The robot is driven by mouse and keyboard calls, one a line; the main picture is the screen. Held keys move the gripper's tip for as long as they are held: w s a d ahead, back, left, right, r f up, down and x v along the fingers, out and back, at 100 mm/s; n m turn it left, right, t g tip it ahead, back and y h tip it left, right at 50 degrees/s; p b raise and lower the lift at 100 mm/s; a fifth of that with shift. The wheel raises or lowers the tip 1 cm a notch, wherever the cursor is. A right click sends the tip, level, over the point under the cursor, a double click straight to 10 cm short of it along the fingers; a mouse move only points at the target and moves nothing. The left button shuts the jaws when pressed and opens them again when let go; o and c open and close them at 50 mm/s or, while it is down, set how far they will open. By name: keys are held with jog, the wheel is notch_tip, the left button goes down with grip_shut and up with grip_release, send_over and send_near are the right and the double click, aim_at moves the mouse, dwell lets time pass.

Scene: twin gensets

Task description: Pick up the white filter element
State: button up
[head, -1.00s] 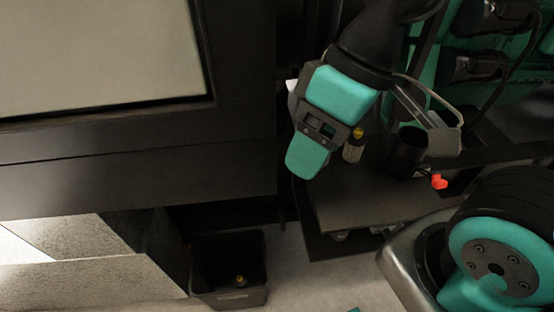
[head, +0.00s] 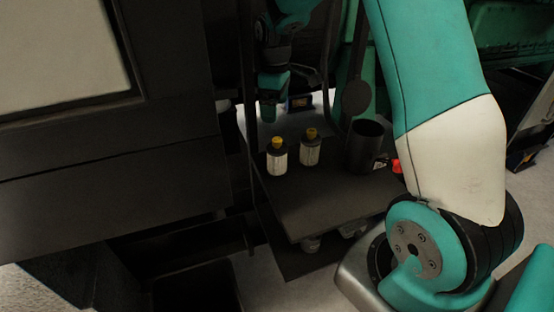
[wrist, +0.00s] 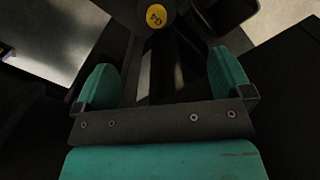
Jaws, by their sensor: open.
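I cannot make out a white filter element for certain in either view. In the wrist view a narrow pale strip (wrist: 145,76) shows between my fingers, too dark to identify. My gripper (wrist: 165,78) is open, its two teal fingers wide apart, with nothing held between them. In the head view my gripper (head: 270,98) hangs beyond the cart, behind the two bottles, partly hidden by its own wrist. A round yellow cap (wrist: 155,16) lies ahead of the fingers in the wrist view.
Two yellow-capped bottles (head: 277,157) (head: 310,147) stand on a dark cart (head: 325,205), with a black cylindrical container (head: 366,145) and a small red item (head: 396,166) to their right. A large dark cabinet (head: 100,160) fills the left. The cart's front top is clear.

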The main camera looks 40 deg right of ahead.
aim_at(277, 139)
notch_tip(277, 139, down, 8)
jog(key=shift+r+p, duration=0.15)
jog(key=shift+p, duration=0.3)
jog(key=f, duration=0.2)
jog(key=f+p, duration=0.1)
jog(key=f, duration=0.2)
jog(key=shift+d+f, duration=0.3)
jog(key=shift+c, duration=0.4)
jog(key=c, duration=0.9)
